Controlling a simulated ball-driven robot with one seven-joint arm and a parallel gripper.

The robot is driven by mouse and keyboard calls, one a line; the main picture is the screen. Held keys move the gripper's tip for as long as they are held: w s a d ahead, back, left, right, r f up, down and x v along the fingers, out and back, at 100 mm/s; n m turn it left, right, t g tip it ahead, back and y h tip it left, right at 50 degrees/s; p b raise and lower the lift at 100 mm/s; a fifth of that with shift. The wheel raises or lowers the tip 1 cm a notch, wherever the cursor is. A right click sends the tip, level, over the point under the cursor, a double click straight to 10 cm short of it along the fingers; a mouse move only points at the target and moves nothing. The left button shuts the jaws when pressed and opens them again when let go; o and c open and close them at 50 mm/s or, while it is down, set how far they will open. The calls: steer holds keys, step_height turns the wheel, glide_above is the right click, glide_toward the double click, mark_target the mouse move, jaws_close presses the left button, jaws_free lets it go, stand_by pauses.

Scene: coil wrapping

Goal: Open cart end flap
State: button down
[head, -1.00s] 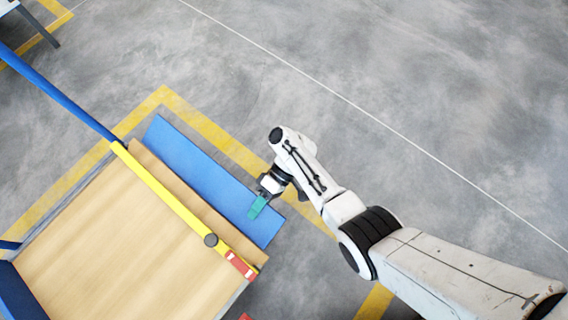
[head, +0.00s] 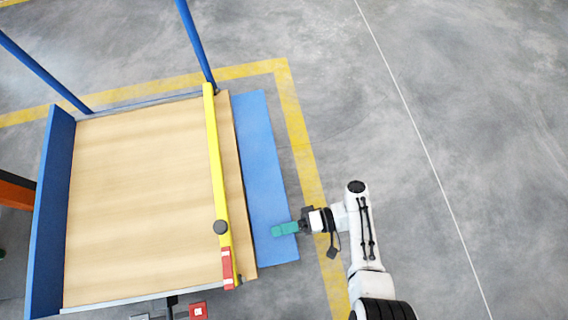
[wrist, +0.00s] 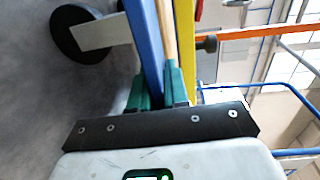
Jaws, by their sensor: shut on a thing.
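The cart has a wooden deck (head: 140,190), with a yellow bar (head: 215,150) along its right end. The bar carries a dark round knob (head: 220,227) and a red end piece (head: 228,268). Beyond the bar lie a wooden strip (head: 235,190) and the blue end flap (head: 262,150). My gripper (head: 285,230), with green fingers, is shut on the flap near its lower right edge. In the wrist view my gripper (wrist: 158,88) has its fingers either side of the blue flap (wrist: 146,40); a wooden layer (wrist: 168,30) runs beside it.
Blue posts (head: 195,40) rise from the cart's far side, and a blue wall (head: 50,210) closes its left end. Yellow floor tape (head: 300,140) runs past the flap. The grey floor to the right is open.

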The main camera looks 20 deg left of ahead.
steer(key=c, duration=1.2)
jaws_free()
steer(key=f+b+v, duration=0.1)
steer(key=v, duration=0.9)
steer(key=shift+w+d+r, duration=0.25)
steer(key=shift+w+r, duration=0.05)
steer(key=shift+r, duration=0.2)
